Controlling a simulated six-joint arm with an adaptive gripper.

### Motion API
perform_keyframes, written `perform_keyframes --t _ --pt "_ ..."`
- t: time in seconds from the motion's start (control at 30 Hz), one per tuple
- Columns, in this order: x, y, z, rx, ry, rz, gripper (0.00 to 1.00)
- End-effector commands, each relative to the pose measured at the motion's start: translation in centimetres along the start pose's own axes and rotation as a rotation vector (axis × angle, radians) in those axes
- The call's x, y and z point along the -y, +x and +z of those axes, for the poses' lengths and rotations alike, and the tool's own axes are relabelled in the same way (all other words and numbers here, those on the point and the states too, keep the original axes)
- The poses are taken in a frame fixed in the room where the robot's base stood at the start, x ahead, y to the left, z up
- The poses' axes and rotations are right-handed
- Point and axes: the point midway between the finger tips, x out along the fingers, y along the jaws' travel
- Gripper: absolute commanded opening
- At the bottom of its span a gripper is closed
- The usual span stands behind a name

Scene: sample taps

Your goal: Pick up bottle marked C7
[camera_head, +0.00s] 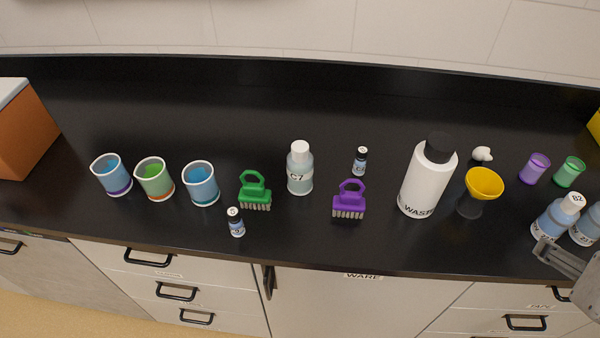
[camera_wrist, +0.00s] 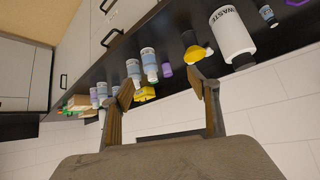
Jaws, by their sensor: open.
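The bottle marked C7 (camera_head: 300,172) stands upright on the black bench, just left of centre in the head view. It has a white cap and pale blue-green contents. I cannot make it out in the wrist view. My gripper (camera_head: 562,260) is at the lower right edge of the head view, far to the right of the bottle and partly cut off. In the wrist view its two fingers (camera_wrist: 164,90) are spread apart with nothing between them.
A green brush (camera_head: 255,194) stands left of the C7 bottle, a purple brush (camera_head: 349,202) and small vial (camera_head: 360,163) right. The WASTE bottle (camera_head: 424,184), yellow funnel (camera_head: 485,183) and blue bottle (camera_head: 554,220) lie between gripper and C7. Beakers (camera_head: 202,186) stand left. Behind is clear.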

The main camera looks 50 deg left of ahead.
Motion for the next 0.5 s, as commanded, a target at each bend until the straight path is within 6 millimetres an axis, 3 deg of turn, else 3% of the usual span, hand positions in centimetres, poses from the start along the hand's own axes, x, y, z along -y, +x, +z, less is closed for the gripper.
perform_keyframes --t 0.3,0.5 --pt "9.7 3.5 -5.6 -0.143 -0.091 -0.173 0.60" --pt "17.0 4.8 -7.8 -0.227 -0.132 -0.296 0.60"
